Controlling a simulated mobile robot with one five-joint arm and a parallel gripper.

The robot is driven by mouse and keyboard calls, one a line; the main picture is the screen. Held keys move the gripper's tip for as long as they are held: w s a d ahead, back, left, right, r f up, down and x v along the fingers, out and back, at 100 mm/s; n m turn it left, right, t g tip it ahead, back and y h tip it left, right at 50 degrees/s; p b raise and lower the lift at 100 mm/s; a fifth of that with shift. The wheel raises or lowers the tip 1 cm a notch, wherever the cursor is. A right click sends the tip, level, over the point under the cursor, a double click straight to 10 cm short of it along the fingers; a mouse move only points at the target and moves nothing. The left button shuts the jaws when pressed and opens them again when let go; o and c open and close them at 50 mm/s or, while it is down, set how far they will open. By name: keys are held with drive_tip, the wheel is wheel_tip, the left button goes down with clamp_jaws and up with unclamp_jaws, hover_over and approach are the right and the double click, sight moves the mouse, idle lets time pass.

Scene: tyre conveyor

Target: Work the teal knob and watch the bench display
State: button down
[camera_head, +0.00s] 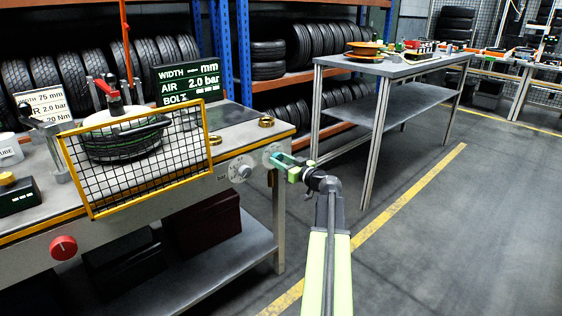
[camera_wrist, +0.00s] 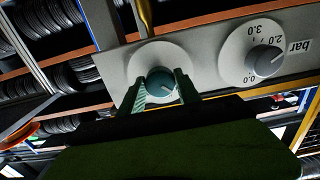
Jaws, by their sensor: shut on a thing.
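The teal knob (camera_wrist: 159,83) sits on a round white dial plate on the bench's front panel. In the wrist view the green fingers of my gripper (camera_wrist: 160,85) stand on both sides of it, shut on it. A pale pointer line on the knob slants to the lower right.
A grey knob (camera_wrist: 262,62) with a bar scale is beside the teal knob. A yellow-framed mesh guard (camera_head: 140,157) stands before a tyre (camera_head: 122,138) on the bench. A red button (camera_head: 63,247) is on the bench front. Open floor (camera_head: 460,220) lies to the right.

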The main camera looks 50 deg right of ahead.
drive_tip(key=m, duration=0.4)
drive_tip(key=shift+m, duration=0.3)
drive_tip(key=shift+a+m, duration=0.1)
drive_tip(key=shift+m, duration=2)
drive_tip(key=c, duration=0.9)
unclamp_jaws()
drive_tip(key=shift+o, duration=0.2)
drive_tip(key=shift+s, duration=0.1)
drive_tip(key=s+a, duration=0.1)
drive_tip(key=s, duration=1.6)
